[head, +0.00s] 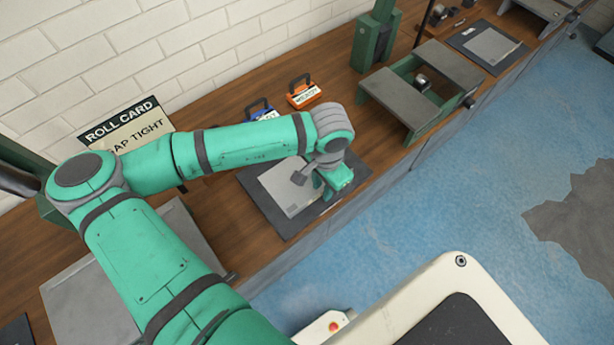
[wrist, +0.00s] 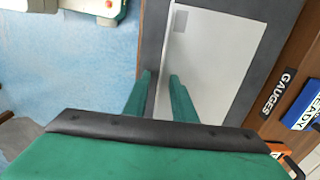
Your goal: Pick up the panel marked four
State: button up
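A thin light grey panel (head: 287,190) lies on a dark mat (head: 262,205) on the wooden bench. No figure four is readable on it. The panel fills the centre right of the wrist view (wrist: 215,65), with a small grey patch near its top left corner. My gripper (wrist: 160,78) is open, its two green fingers apart at the panel's left edge. One finger appears over the dark mat and the other over the panel. Whether they touch it I cannot tell. In the head view my gripper (head: 327,190) is over the panel's right side, its fingertips partly hidden.
Another grey panel (head: 491,44) lies on a dark mat farther along the bench. A green-framed stand (head: 420,92) is on the right. An orange tag box (head: 304,93) and a blue one (head: 262,112) stand behind the panel. A roll card sign (head: 125,125) leans at the wall.

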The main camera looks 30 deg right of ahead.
jog(key=shift+c, duration=0.3)
grip_shut()
